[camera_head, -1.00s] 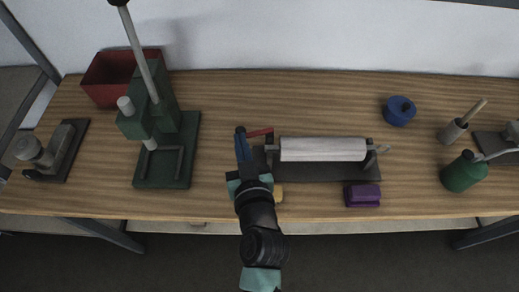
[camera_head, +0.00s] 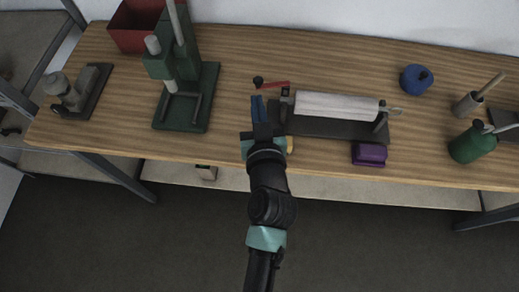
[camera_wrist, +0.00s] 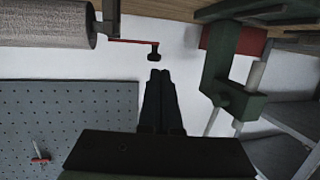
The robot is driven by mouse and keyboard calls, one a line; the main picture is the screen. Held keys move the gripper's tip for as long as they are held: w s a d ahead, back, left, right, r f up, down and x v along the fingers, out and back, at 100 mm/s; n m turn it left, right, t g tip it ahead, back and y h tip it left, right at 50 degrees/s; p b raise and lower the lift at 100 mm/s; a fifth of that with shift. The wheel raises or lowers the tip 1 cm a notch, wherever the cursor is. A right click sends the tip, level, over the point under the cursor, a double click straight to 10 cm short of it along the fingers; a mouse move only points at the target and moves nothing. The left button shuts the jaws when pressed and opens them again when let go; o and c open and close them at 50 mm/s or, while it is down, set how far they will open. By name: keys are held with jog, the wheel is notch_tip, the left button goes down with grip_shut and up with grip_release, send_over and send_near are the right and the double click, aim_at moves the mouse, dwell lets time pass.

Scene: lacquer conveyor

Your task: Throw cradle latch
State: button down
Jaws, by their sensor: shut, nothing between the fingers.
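The cradle (camera_head: 320,126) is a dark base with end posts that carry a pale roller (camera_head: 335,105). A red latch lever (camera_head: 275,84) with a black knob (camera_head: 258,81) sticks out to the left at the cradle's left end. In the wrist view the lever (camera_wrist: 130,41) runs sideways from the roller (camera_wrist: 45,22) to the knob (camera_wrist: 154,55). My gripper (camera_head: 257,99) is shut and empty, left of the cradle. In the wrist view its fingertips (camera_wrist: 160,72) appear just below the knob, with a small gap in the picture; the depth between them is unclear.
A green press (camera_head: 187,95) and a red bin (camera_head: 137,25) stand to the left. A purple block (camera_head: 369,154) sits before the cradle. A blue pot (camera_head: 416,79) and a green bottle (camera_head: 471,144) are to the right. A yellow item (camera_head: 290,144) is partly hidden by my arm.

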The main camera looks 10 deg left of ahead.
jog(key=a+b+v, duration=0.1)
jog(key=b+v, duration=0.1)
jog(key=v, duration=0.7)
jog(key=shift+s, duration=0.25)
jog(key=shift+d, duration=0.1)
jog(key=w+d+r+t, duration=0.1)
jog(key=w+r+t, duration=0.25)
jog(key=r, duration=0.85)
jog(key=w+d+r+t, duration=0.15)
jog(key=w+r, duration=0.25)
jog(key=r, duration=0.7)
jog(key=s+r+m+t+h, duration=0.1)
jog(key=s+r+t, duration=0.2)
jog(key=r, duration=1)
jog(key=s+r+m+t+h+p, duration=0.1)
jog(key=s+r+t, duration=0.3)
jog(key=r, duration=1)
jog(key=shift+d+h, duration=0.25)
jog(key=shift+h, duration=0.35)
